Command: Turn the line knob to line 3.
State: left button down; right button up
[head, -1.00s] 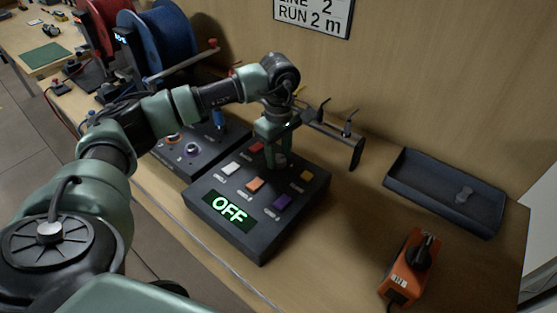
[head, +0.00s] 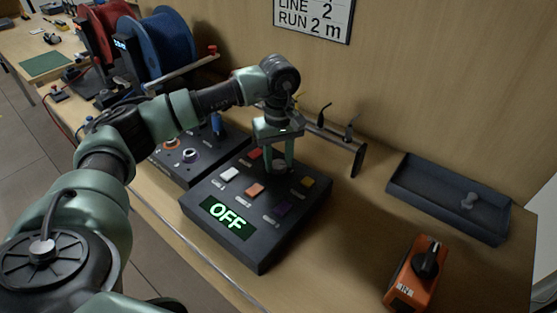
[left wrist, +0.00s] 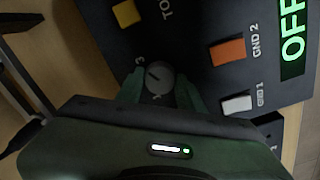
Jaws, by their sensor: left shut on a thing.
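The dark control box (head: 250,250) stands on the bench with a green OFF display (head: 229,217). Its round grey line knob (left wrist: 158,77) shows in the left wrist view, with a white pointer line slanting toward the upper left. A "3" is printed beside it at the upper left; other marks are partly hidden. My left gripper (head: 281,163) points down from above, its fingers shut on the knob, one on each side in the left wrist view (left wrist: 158,90). The fingers partly cover the knob in the head view. My right gripper is not in view.
Colored buttons, including a white one (head: 230,174) and an orange one (head: 254,190), lie close to the knob. A dark rack (head: 357,160) stands behind. A grey tray (head: 420,205) and an orange device (head: 408,285) are at right. A wall sign (head: 313,18) reads LINE 2, RUN 2 m.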

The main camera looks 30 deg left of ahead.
aim_at(279, 164)
pick_arm(q)
jog(key=shift+r, duration=0.1)
jog(key=c, duration=0.9)
grip_release()
notch_tip(279, 164, up, 8)
jog(key=shift+f+b, duration=0.1)
jog(key=shift+b, duration=0.2)
